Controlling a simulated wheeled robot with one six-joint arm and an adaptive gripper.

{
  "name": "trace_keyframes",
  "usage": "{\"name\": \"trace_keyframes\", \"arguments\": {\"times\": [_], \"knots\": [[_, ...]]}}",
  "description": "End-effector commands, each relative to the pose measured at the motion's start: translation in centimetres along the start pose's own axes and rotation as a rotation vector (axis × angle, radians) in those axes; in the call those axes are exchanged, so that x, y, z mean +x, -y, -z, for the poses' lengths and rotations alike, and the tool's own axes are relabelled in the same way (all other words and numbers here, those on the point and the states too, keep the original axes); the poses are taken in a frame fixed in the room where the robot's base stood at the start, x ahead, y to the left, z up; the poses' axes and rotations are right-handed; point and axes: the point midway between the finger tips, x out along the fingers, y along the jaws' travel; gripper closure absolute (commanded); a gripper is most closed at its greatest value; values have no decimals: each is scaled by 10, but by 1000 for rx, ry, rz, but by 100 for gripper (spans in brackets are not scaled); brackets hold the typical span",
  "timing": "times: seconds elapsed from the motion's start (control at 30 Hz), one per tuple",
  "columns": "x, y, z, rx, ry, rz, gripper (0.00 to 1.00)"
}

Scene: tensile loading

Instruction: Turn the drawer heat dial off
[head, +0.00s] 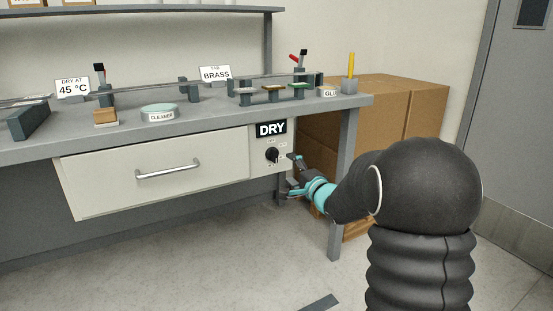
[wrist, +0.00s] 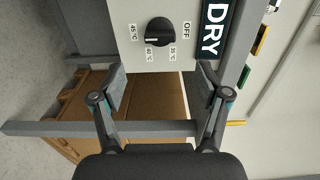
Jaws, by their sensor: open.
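The black heat dial (head: 272,155) sits on a pale panel under the DRY sign (head: 271,128), right of the drawer (head: 160,172). In the wrist view the dial (wrist: 160,31) is at top centre, with labels OFF, 35, 40 and 45 °C around it. A pale mark shows on its left side, away from OFF; its exact setting is hard to tell. My gripper (head: 289,174) is open just right of the dial in the head view. In the wrist view my gripper (wrist: 161,82) has its fingers spread, empty, the dial beyond them and apparently not touched.
The workbench top (head: 215,110) overhangs the panel. A bench leg (head: 342,185) stands close to my gripper, with cardboard boxes (head: 410,110) behind it. The drawer is closed, with a handle (head: 168,169). The floor in front of the drawer is mostly clear.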

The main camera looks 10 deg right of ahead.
Motion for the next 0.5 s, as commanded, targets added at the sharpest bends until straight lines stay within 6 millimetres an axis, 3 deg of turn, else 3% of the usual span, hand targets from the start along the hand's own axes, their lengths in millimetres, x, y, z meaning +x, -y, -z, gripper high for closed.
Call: {"name": "trace_keyframes", "arguments": {"times": [0.3,0.5], "knots": [[60,-1,0,-1,1,0,25],[87,0,0,-1,1,0,25]]}}
